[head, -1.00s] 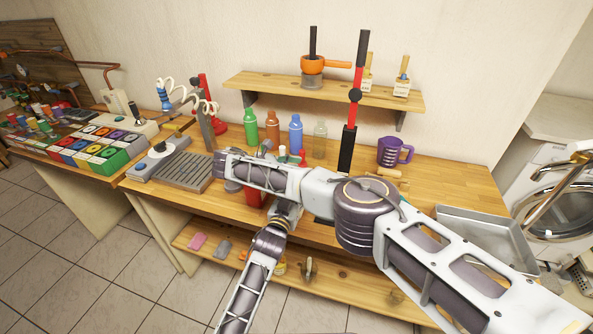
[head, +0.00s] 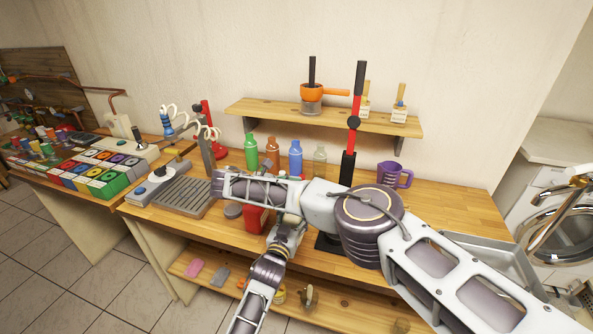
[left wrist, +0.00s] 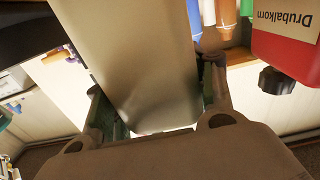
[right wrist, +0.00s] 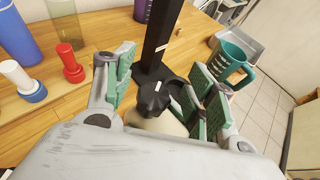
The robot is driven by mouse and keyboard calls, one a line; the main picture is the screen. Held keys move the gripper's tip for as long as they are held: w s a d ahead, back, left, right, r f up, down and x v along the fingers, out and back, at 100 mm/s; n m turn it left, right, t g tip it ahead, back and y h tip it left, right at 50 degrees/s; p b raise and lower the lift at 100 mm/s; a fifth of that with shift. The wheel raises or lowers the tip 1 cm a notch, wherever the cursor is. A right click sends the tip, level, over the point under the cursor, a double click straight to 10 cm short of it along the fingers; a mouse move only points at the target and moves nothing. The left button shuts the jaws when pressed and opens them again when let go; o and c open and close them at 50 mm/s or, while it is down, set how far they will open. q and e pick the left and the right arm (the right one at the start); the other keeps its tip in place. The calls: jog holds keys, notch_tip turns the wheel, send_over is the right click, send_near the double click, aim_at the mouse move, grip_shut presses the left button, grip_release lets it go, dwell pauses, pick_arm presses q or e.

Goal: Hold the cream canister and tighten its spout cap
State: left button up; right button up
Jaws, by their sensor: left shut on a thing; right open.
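The cream canister (left wrist: 140,70) fills the middle of the left wrist view, between the fingers of my left gripper (left wrist: 155,88), which is shut on its body. Its black spout cap (right wrist: 154,97) shows in the right wrist view, sitting on the canister's top (right wrist: 160,122). My right gripper (right wrist: 162,78) is open, with its green-padded fingers on either side of the cap. I cannot tell whether either finger touches it. In the head view my arms hide the canister and the cap.
A red canister (left wrist: 288,45) with a black cap stands close to the cream one. A black post (right wrist: 157,35) rises just beyond the cap. Bottles (head: 295,158) line the back of the bench. A teal cup (right wrist: 234,58) and a metal tray (right wrist: 254,52) are to the right.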

jog(key=shift+r, duration=3.85)
jog(key=shift+r, duration=0.2)
jog(key=s+r, duration=0.4)
jog(key=s, duration=0.6)
jog(key=shift+r, duration=0.3)
pick_arm(q)
jog(key=o, duration=1.3)
jog(key=shift+s, duration=0.1)
